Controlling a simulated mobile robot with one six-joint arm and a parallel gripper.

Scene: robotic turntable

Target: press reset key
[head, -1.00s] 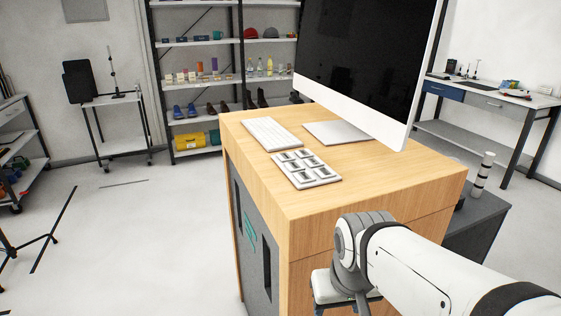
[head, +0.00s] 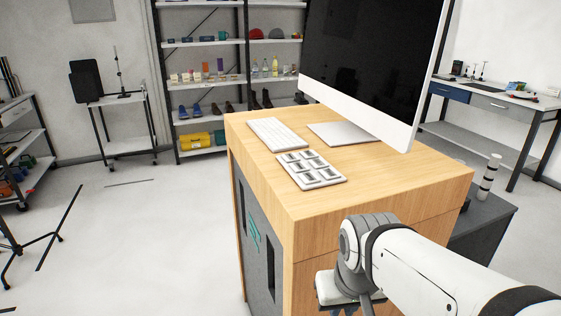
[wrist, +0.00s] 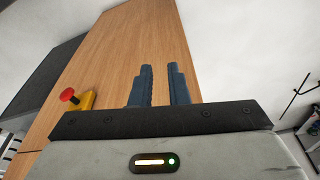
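A pale keypad (head: 334,182) with several large keys lies flat on the wooden desk top (head: 400,178). The marks on its keys are too small to read, so I cannot tell which one is reset. No keypad shows in that view.
A white keyboard (head: 272,134) lies beyond the keypad, and a large monitor (head: 350,113) stands behind on its base. A red button (wrist: 69,95) on a yellow box is left of the fingers in the wrist view.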

